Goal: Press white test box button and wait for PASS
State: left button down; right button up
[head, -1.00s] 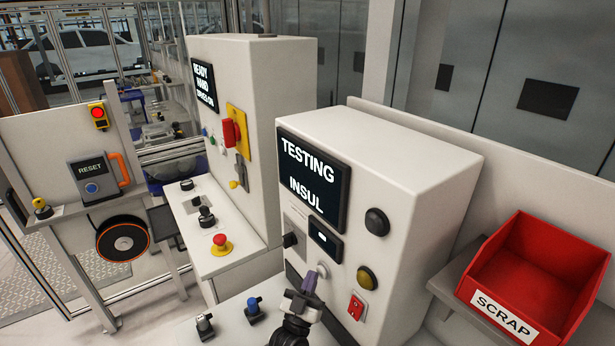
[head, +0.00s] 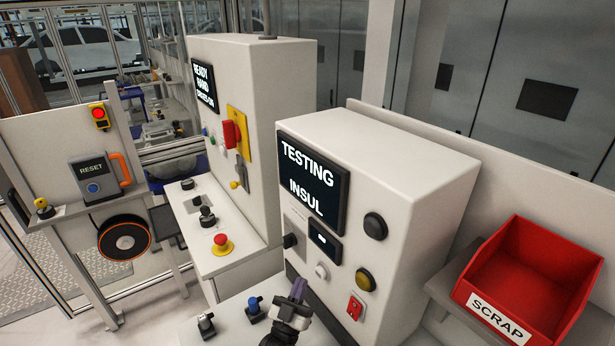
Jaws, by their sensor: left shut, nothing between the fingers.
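The white test box (head: 410,165) stands in the middle of the head view. Its screen (head: 313,181) reads "TESTING" and "INSUL"; no PASS shows. The round white button (head: 321,271) is on the lower front panel, below a small dark display (head: 325,238). My left gripper (head: 298,288) is shut and empty, its purple-grey fingertips to the lower left of the white button. A gap shows between the tips and the button in the picture. My right gripper is not in view.
A red rocker switch (head: 355,308), an amber round lamp or button (head: 365,280) and a dark round one (head: 375,226) share the panel. A red SCRAP bin (head: 530,280) stands at right. Another cabinet (head: 270,90) with a red emergency button (head: 222,244) stands at left.

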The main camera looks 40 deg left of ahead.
pick_arm(q)
jog(key=shift+s+a+p, duration=0.2)
jog(key=shift+s+p, duration=0.1)
jog(key=shift+s, duration=0.4)
jog(key=shift+s+a+p, duration=0.25)
jog(key=shift+s, duration=0.45)
jog(key=shift+s+a+p, duration=0.2)
jog(key=shift+s+p, duration=0.1)
jog(key=shift+s, duration=0.4)
